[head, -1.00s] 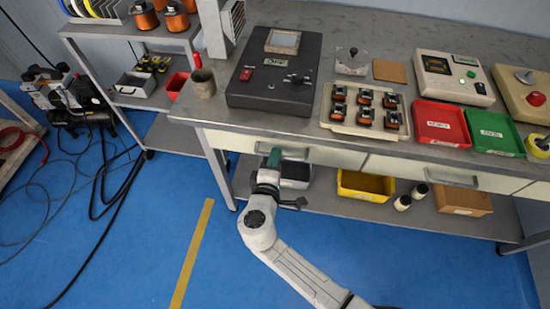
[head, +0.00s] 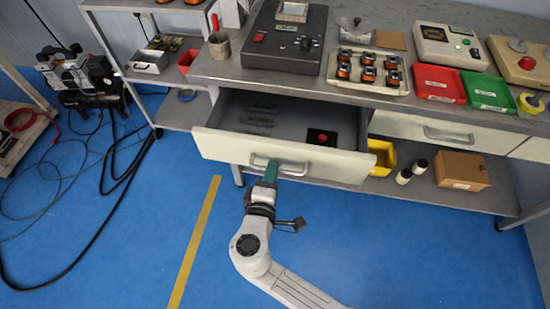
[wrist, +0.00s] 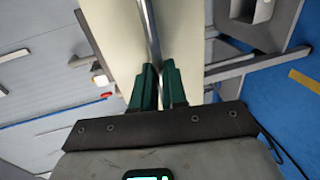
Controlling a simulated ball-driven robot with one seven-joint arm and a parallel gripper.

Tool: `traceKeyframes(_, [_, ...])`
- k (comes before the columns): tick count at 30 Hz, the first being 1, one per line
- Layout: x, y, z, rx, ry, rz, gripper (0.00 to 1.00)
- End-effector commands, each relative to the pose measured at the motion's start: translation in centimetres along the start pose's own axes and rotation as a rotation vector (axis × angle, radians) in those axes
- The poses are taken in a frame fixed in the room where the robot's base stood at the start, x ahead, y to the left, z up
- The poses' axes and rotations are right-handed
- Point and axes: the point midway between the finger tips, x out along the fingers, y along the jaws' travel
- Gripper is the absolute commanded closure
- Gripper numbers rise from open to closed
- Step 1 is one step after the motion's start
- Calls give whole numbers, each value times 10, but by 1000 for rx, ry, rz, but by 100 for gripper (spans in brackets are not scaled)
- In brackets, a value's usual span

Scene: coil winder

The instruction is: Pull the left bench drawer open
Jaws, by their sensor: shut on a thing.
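The left bench drawer (head: 225,147) stands pulled well out from under the bench top (head: 330,84) in the head view. Inside it lie a small black item with a red top (head: 322,137) at the right and dark flat shapes at the left. My gripper (head: 270,172) is at the drawer's front, its green fingers shut on the metal bar handle (head: 290,170). In the wrist view the fingers (wrist: 158,87) close around the handle bar (wrist: 151,35) against the pale drawer front (wrist: 115,30).
The second drawer (head: 415,127) to the right is shut. On the lower shelf are a yellow bin (head: 381,154), white bottles and a cardboard box (head: 461,170). A shelf rack stands at the left. The blue floor in front of the drawer is clear around my arm.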

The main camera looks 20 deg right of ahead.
Motion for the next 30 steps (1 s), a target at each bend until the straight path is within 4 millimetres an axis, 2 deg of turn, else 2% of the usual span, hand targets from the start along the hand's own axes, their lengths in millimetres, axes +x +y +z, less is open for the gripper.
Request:
traceKeyframes(1, [-14, -4, 0, -3, 3, -3, 100])
traceKeyframes(6, [-53, -12, 0, -3, 3, -3, 100])
traceKeyframes(13, [-92, -20, 0, -3, 2, -2, 100])
traceKeyframes(21, [-112, -24, 0, -2, 0, -2, 100])
traceKeyframes(30, [-114, -25, 1, -2, -1, -2, 100])
